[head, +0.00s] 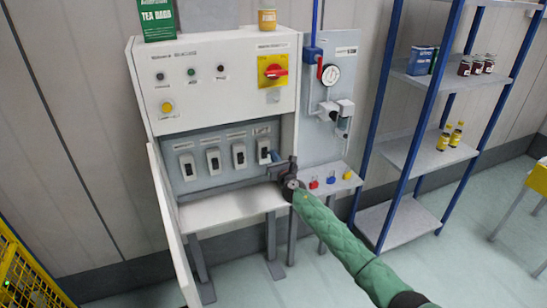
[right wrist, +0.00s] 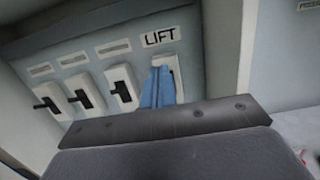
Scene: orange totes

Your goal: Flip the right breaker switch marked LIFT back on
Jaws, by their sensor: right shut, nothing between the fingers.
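The white LIFT breaker (head: 264,148) is the rightmost in a row of breakers inside the open lower bay of the cabinet. Its LIFT label (right wrist: 160,36) reads clearly in the right wrist view. My right gripper (head: 275,156) is shut and empty, with its blue fingertips (right wrist: 158,85) right in front of the breaker. They hide most of its face in the right wrist view, including the lever. I cannot tell whether they touch it. The other breakers (right wrist: 119,85) show black levers. My left gripper is not in view.
The grey-white cabinet (head: 215,104) has a red rotary switch (head: 275,71) above the bay and an open door (head: 171,225) at left. A gauge panel (head: 335,45) stands to the right, above a small shelf with coloured padlocks (head: 331,179). A blue-posted rack (head: 407,155) stands farther right.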

